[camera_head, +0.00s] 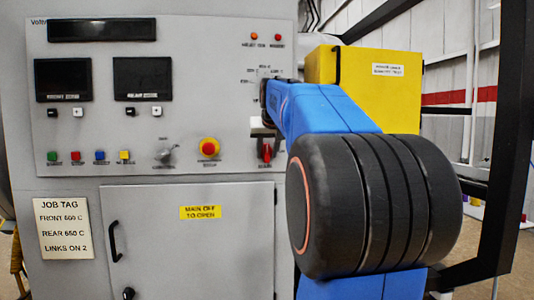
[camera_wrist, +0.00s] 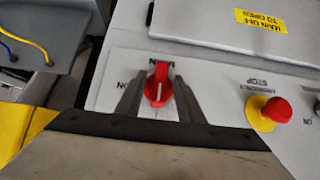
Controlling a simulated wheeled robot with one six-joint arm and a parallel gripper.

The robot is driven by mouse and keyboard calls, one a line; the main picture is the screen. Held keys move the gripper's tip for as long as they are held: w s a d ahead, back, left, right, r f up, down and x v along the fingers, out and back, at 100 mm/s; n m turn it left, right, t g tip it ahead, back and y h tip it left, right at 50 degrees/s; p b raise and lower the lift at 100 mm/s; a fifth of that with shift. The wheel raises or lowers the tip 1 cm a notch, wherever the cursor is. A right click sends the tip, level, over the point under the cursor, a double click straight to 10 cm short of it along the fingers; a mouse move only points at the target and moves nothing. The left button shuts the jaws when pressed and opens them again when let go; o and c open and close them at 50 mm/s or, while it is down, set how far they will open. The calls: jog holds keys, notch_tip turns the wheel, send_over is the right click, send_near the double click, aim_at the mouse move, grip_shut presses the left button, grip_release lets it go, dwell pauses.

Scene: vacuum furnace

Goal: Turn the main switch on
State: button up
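The red main switch (camera_wrist: 158,85) is a rotary knob on the grey panel. In the wrist view, which is upside down, its handle lies nearly in line with the picture's vertical, and an ON label shows beside it. My gripper (camera_wrist: 158,90) has one finger on each side of the knob, with small gaps showing. The fingers look open and not closed on it. In the head view the red switch (camera_head: 266,152) sits low on the panel's right side, with my gripper (camera_head: 263,130) just above it, partly hidden by my blue arm.
A red emergency stop (camera_wrist: 270,112) on a yellow ring sits beside the switch; it also shows in the head view (camera_head: 208,148). A grey knob (camera_head: 165,154) is further left. A yellow box (camera_head: 385,85) is at right. A closed cabinet door (camera_head: 190,245) is below.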

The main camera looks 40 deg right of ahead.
jog(key=shift+w+d+f, duration=0.1)
jog(key=shift+f, duration=0.05)
grip_shut()
